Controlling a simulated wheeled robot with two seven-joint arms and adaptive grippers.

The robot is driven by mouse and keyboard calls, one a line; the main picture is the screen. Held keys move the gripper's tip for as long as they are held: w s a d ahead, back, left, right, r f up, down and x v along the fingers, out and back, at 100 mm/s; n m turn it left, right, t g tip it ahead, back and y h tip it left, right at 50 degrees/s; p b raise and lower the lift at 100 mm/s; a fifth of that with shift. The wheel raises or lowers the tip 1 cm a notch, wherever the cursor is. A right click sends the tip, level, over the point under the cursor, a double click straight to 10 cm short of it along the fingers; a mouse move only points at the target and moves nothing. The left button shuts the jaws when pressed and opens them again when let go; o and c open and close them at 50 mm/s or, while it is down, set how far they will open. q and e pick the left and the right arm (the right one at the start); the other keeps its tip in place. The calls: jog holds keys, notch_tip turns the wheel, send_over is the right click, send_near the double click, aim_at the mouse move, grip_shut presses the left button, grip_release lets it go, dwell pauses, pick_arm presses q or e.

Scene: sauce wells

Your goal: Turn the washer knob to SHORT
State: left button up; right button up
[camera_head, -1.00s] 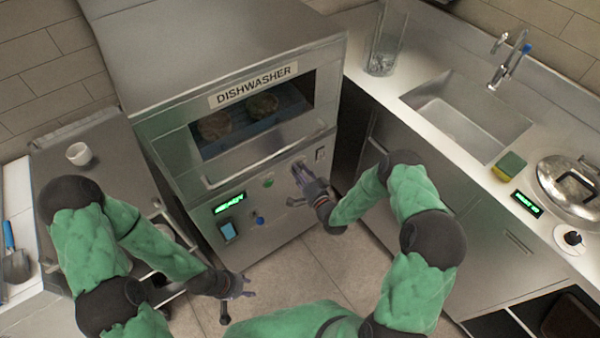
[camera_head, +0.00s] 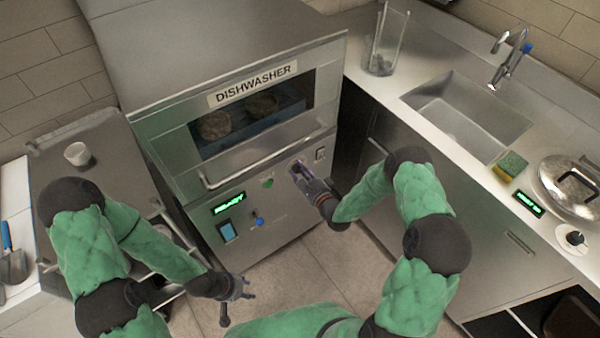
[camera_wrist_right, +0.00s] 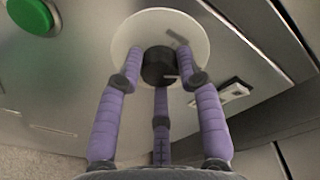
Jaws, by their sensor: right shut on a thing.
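The dishwasher (camera_head: 165,135) stands at the back centre with its door shut; dishes show through its window. In the right wrist view its black knob (camera_wrist_right: 159,66) sits on a pale round dial plate (camera_wrist_right: 190,40). My right gripper (camera_wrist_right: 160,85) has its purple fingers closed around the knob; it also shows at the panel in the head view (camera_head: 300,172), where it hides the knob. The dial's markings cannot be read. My left gripper (camera_head: 243,291) hangs empty over the floor, its fingers apart.
The panel carries a green button (camera_head: 267,183), a lit green display (camera_head: 228,203), a blue knob (camera_head: 260,222) and a switch (camera_head: 320,154). A door handle bar (camera_head: 255,165) runs above. At right are a sink (camera_head: 465,120), a sponge (camera_head: 511,165) and a lidded pan (camera_head: 568,186).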

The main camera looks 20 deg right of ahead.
jog(key=shift+w+d+r+m, duration=0.15)
jog(key=shift+d+m, duration=0.1)
jog(key=shift+m, duration=0.65)
jog(key=o, duration=1.1)
jog(key=shift+f, duration=0.2)
jog(key=shift+o, duration=0.2)
jog(key=v, duration=1.2)
